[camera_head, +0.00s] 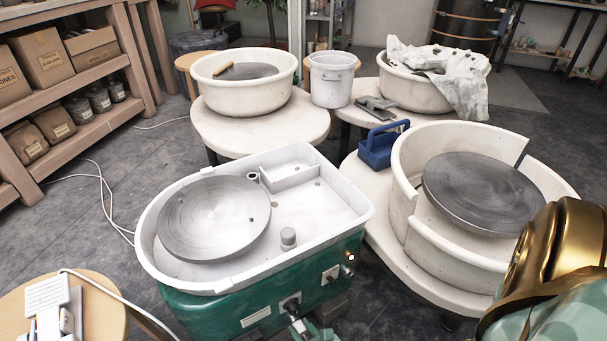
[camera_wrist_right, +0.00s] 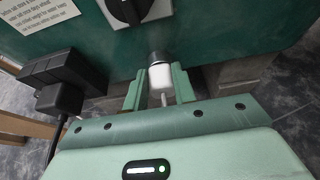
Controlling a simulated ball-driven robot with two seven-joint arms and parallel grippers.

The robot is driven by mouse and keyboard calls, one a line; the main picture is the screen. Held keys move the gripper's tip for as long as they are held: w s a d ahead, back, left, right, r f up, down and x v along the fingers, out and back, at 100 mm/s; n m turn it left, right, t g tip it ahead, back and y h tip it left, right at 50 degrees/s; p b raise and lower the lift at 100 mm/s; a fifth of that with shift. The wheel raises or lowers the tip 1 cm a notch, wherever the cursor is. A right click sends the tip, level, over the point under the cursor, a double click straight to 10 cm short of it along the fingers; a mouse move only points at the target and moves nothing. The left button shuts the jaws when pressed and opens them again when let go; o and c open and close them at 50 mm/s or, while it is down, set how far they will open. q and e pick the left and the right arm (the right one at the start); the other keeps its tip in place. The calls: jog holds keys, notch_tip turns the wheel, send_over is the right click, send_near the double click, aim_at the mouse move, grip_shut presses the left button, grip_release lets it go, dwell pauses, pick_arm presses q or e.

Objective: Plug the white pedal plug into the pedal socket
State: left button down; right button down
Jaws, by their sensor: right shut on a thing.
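The white pedal plug (camera_wrist_right: 160,77) is between the fingers of my right gripper (camera_wrist_right: 158,88), which is shut on it. A thin pale cord leaves its near end. A metal collar (camera_wrist_right: 158,57) shows at its far end, against the green wheel housing (camera_wrist_right: 215,30). The plug looks lined up with the collar; I cannot tell how deep it sits. In the head view my right gripper (camera_head: 304,327) is low at the front of the green pottery wheel (camera_head: 215,312), below a black knob. The plug is not clear there. My left gripper is not in view.
A black power plug (camera_wrist_right: 62,98) stands out left of my fingers in the wrist view, below a label. A black knob (camera_wrist_right: 130,10) is above. In the head view, a white pedal-like device (camera_head: 48,300) lies on a wooden stool (camera_head: 100,315) at the front left, with a white cord.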

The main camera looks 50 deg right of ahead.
dwell(0.4)
jog(key=c, duration=1.1)
grip_release()
jog(key=shift+o, duration=0.2)
jog(key=shift+s+a+r, duration=0.1)
jog(key=shift+s+r, duration=0.05)
jog(key=shift+s, duration=0.1)
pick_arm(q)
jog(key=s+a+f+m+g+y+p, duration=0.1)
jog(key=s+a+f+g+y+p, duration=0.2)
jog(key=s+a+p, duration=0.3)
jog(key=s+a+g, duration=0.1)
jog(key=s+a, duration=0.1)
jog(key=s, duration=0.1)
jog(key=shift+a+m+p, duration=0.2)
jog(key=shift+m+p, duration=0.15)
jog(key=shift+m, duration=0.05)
pick_arm(e)
jog(key=v, duration=1.5)
jog(key=shift+s, duration=0.3)
jog(key=shift+a, duration=0.15)
